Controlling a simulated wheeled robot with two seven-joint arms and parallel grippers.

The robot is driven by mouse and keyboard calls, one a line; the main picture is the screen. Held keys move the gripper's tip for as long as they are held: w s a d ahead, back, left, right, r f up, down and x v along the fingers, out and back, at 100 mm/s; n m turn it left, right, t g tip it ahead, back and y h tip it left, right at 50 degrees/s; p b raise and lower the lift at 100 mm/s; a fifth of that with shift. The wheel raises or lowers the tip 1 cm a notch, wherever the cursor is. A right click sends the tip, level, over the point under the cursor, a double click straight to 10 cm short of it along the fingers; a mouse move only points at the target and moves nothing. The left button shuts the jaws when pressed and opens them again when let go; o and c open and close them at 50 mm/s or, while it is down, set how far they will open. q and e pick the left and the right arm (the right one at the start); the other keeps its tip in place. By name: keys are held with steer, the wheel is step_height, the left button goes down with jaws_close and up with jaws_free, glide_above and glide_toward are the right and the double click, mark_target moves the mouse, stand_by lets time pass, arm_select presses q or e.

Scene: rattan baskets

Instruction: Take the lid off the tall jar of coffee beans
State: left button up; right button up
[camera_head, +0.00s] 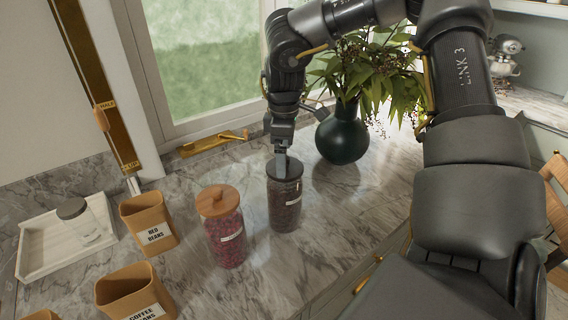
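The tall jar of dark coffee beans (284,207) stands upright on the marble counter, with a pale label on its front. Its dark lid (294,172) sits on top. My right gripper (281,172) points straight down at the lid from above, and a finger overlaps the lid in the picture. I see the gripper nearly edge-on, so the gap between its fingers and any grip on the lid are hidden. My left gripper is not in view.
A jar of red beans (227,240) with a wooden lid stands close left. A dark green vase (342,136) with leaves is behind right. Labelled tan bins (148,218) and a white tray (36,262) with a glass jar are at left. Counter in front is clear.

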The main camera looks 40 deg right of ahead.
steer(key=shift+d+f, duration=0.2)
steer(key=shift+f, duration=1)
steer(key=shift+a, duration=0.15)
steer(key=shift+c, duration=0.9)
steer(key=c, duration=0.6)
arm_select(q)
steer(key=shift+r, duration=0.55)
arm_select(e)
steer(key=shift+c, duration=0.2)
steer(key=shift+r, duration=0.1)
steer(key=shift+w+r, duration=0.1)
steer(key=shift+r, duration=0.35)
arm_select(q)
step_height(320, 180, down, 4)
steer(key=b, duration=0.4)
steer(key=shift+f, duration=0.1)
arm_select(e)
steer(key=s+a+r, duration=0.3)
steer(key=a+r, duration=0.9)
steer(key=a, duration=0.1)
steer(key=shift+s+a, duration=0.2)
steer(key=shift+s, duration=0.1)
